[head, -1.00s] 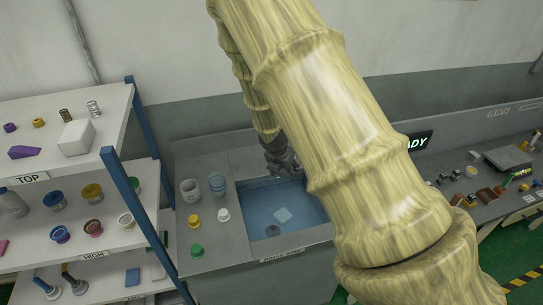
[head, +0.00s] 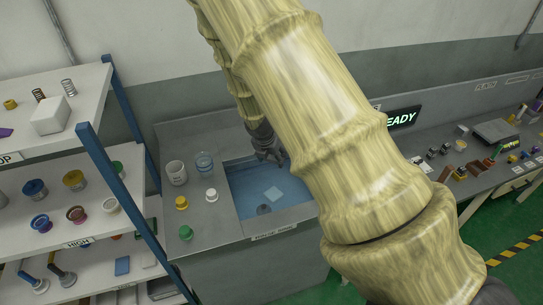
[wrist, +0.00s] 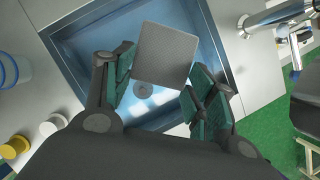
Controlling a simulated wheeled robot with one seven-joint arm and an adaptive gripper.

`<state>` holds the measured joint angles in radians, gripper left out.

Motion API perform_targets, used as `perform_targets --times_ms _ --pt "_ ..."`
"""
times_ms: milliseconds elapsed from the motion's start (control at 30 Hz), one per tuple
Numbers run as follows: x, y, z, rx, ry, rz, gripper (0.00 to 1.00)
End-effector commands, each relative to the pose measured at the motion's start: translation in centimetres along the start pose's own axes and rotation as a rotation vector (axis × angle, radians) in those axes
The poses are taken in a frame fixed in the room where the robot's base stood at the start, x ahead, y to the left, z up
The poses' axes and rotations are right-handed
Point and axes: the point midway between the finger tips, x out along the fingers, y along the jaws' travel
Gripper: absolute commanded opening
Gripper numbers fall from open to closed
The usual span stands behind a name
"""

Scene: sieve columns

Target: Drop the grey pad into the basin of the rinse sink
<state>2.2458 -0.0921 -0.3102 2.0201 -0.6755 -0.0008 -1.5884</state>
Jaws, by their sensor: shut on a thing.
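The grey pad (wrist: 165,54) is a flat dark square between the fingers of my gripper (wrist: 160,72) in the wrist view. My gripper is shut on it. In the head view my gripper (head: 266,156) hangs over the far part of the rinse sink's blue basin (head: 238,190), and I cannot make out the pad there. The wrist view shows the basin (wrist: 75,42) behind the pad, with a round drain near the pad's lower edge. A pale square patch shows in the basin in the head view; I cannot tell what it is.
White and yellow caps (head: 211,195) and a green cap (head: 186,232) stand left of the basin, with a cup (head: 177,173) and a clear beaker (head: 205,161). A tap (wrist: 270,18) is at the right in the wrist view. Loaded shelves (head: 60,222) stand left.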

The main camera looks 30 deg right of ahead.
Motion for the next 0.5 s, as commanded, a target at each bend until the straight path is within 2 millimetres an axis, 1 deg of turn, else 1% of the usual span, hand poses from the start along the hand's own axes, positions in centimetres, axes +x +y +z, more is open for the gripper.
perform_targets --times_ms 267,300,367,400,500 --pt "0.1 0.01 -0.05 0.0 0.0 0.0 0.47" --pt "0.1 0.0 -0.05 -0.001 0.0 0.0 0.62" --pt "0.1 0.0 -0.05 -0.001 0.0 0.0 0.73" --pt "0.1 0.0 -0.05 -0.001 0.0 0.0 0.8" --pt "0.1 0.0 -0.05 -0.001 0.0 0.0 0.81"
